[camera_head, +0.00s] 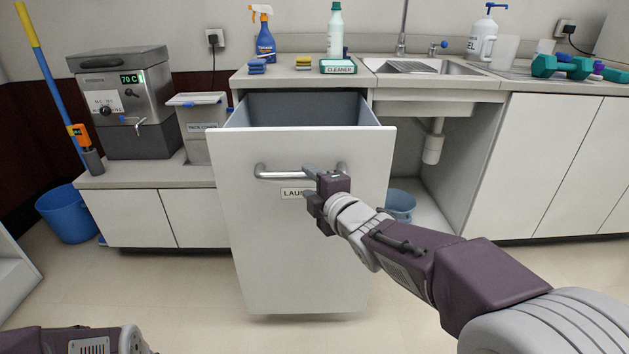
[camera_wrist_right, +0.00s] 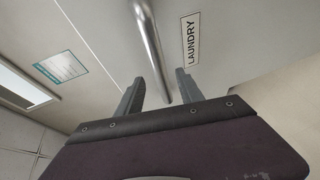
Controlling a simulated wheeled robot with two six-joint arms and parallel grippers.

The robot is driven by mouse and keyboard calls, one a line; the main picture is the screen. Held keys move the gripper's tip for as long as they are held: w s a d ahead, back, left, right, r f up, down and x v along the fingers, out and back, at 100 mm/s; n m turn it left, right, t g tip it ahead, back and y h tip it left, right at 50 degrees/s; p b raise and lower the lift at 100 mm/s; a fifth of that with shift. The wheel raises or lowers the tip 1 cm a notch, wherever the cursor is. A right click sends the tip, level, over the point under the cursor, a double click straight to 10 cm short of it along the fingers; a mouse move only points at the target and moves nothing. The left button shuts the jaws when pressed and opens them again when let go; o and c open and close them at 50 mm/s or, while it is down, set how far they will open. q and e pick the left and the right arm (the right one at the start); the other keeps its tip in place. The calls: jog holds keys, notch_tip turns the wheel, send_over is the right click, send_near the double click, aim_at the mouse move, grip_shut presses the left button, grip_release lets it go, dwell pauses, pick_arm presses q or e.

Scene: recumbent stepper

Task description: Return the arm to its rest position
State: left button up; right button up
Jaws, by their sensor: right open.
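The white laundry drawer (camera_head: 300,240) is pulled out, and its dark grey inside (camera_head: 300,108) shows from above. Its metal bar handle (camera_head: 275,173) runs across the upper front, above a "LAUNDRY" label (camera_wrist_right: 190,38). My right gripper (camera_head: 312,188) is open at the right part of the handle. In the right wrist view, the handle (camera_wrist_right: 150,45) reaches down between the two spread fingers (camera_wrist_right: 160,90). I cannot tell whether they touch it. My left gripper is out of view; only part of my left arm shows at the bottom left.
The counter holds a blue spray bottle (camera_head: 264,40), a cleaner box (camera_head: 338,67) and green dumbbells (camera_head: 562,67). An open space under the sink holds a blue bucket (camera_head: 400,203). Another blue bucket (camera_head: 66,215) stands at the left. Floor before the cabinets is clear.

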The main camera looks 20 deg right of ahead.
jog(key=v, duration=0.3)
jog(key=shift+p, duration=0.35)
jog(key=s+f+m+g+h+p, duration=0.1)
jog(key=s+f+m+g+p, duration=0.15)
jog(key=f, duration=0.35)
jog(key=s+f+m+g+p, duration=0.1)
jog(key=f+m+g+p, duration=0.25)
jog(key=f, duration=0.25)
jog(key=s+f+m+g, duration=0.8)
jog(key=s+f+m, duration=0.35)
jog(key=s, duration=0.35)
notch_tip(320, 180, up, 39)
jog(key=m+p, duration=0.1)
jog(key=p, duration=3.6)
jog(key=shift+s+d+g+h, duration=0.15)
jog(key=shift+s+g+h, duration=0.15)
jog(key=shift+s+h, duration=0.1)
